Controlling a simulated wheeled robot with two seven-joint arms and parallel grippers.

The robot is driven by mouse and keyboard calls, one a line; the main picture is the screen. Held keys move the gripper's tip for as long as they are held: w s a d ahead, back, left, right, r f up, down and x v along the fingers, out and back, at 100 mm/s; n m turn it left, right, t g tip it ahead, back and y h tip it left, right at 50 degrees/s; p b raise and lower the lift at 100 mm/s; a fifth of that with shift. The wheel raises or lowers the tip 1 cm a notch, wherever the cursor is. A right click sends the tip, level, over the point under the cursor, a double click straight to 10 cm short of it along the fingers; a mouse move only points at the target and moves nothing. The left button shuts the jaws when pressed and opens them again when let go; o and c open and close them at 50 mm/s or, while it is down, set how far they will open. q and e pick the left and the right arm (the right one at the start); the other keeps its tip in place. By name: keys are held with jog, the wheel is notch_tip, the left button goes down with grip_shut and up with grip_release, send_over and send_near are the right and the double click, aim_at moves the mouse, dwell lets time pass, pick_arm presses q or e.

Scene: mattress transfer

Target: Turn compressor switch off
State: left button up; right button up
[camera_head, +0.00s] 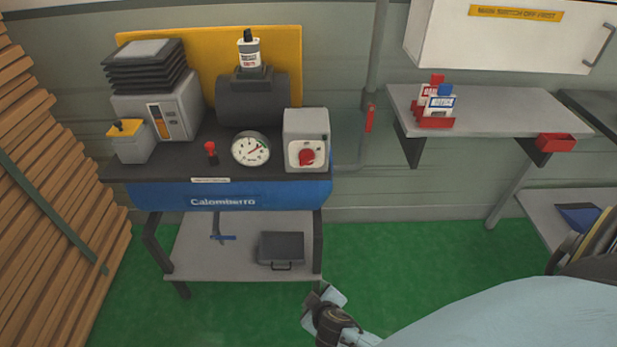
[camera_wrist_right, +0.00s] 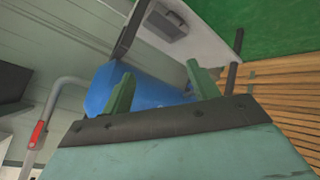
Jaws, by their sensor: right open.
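The compressor (camera_head: 258,195) has a blue tank marked "Calomberro" and a dark top, at the left of centre in the head view. Its switch box (camera_head: 305,123) is grey and carries a red rotary knob (camera_head: 306,158) on the front. A round gauge (camera_head: 250,149) sits to its left. My right gripper (camera_head: 323,297) is low in the head view, below and apart from the switch. In the right wrist view my right gripper (camera_wrist_right: 162,84) has its two green fingers spread and empty, with the blue tank (camera_wrist_right: 150,90) behind them. My left gripper is not in view.
A wall shelf (camera_head: 500,105) with small red and blue boxes is at the right. A pipe with a red handle (camera_head: 370,117) runs beside the compressor. A lower shelf (camera_head: 200,255) holds a dark case (camera_head: 282,247). Stacked planks (camera_head: 50,190) stand left. Green floor is clear right of the stand.

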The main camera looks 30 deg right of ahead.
jog(key=w+d+r+m+t+h+b, duration=0.1)
jog(key=w+r+t+h+b, duration=0.2)
jog(key=w+r, duration=0.7)
jog(key=m+t+h+b, duration=0.1)
jog(key=m+t+h, duration=0.2)
jog(key=t+h, duration=0.1)
send_near(306, 162)
jog(key=shift+y, duration=0.4)
jog(key=x, duration=0.9)
jog(key=shift+w+d+r+p, duration=0.2)
jog(key=shift+d+p, duration=0.1)
jog(key=shift+p, duration=0.1)
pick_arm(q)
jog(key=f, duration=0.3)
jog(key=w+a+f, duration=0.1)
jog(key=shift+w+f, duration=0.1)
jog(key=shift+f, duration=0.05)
pick_arm(e)
jog(key=c, duration=1)
